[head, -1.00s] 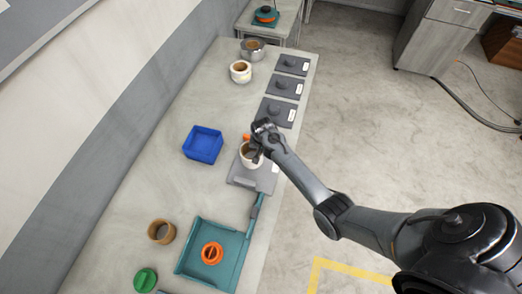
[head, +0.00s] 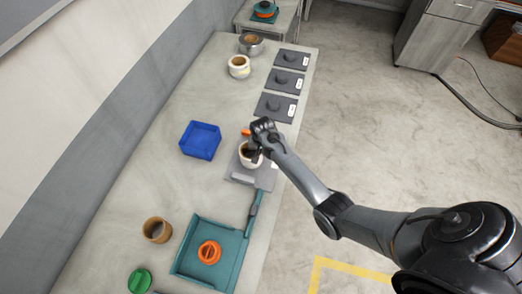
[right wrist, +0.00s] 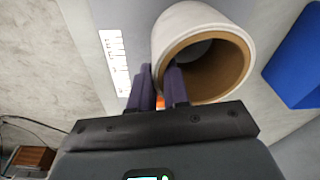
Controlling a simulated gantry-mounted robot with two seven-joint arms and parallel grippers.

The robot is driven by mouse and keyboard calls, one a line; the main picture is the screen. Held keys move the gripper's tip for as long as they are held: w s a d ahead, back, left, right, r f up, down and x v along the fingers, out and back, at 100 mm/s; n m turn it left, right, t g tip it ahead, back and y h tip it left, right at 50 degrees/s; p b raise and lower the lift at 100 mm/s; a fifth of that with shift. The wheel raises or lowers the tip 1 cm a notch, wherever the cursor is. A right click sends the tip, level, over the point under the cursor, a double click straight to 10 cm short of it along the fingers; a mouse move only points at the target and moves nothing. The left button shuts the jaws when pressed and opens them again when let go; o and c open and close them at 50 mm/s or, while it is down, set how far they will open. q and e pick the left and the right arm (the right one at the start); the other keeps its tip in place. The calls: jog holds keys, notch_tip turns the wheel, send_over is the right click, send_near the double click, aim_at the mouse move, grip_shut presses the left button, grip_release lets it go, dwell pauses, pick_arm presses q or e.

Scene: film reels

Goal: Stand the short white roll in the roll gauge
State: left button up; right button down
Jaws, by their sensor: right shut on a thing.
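The short white roll (head: 250,160), with a brown core, is upright over the grey roll gauge (head: 240,181). I cannot tell whether its underside touches the gauge. My right gripper (head: 256,150) is shut on the roll's wall, one finger inside the bore and one outside. The right wrist view shows the roll (right wrist: 225,38) large, the gripper fingers (right wrist: 160,82) on its near rim, and the gauge's white scale strip (right wrist: 115,62) beside it. My left gripper is not in view.
A blue bin (head: 200,141) stands left of the gauge. A teal tray (head: 186,262) with an orange reel (head: 209,252), a brown roll (head: 157,230) and a green knob (head: 139,281) are nearer. Another white roll (head: 239,68) and grey plates (head: 284,84) lie beyond.

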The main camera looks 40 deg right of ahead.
jog(key=shift+w, duration=0.1)
dwell(0.3)
jog(key=shift+p, duration=0.3)
jog(key=shift+p, duration=0.35)
dwell(0.5)
jog(key=shift+f+b, duration=0.4)
jog(key=shift+f, duration=0.15)
dwell(0.4)
jog(key=c, duration=1.4)
grip_release()
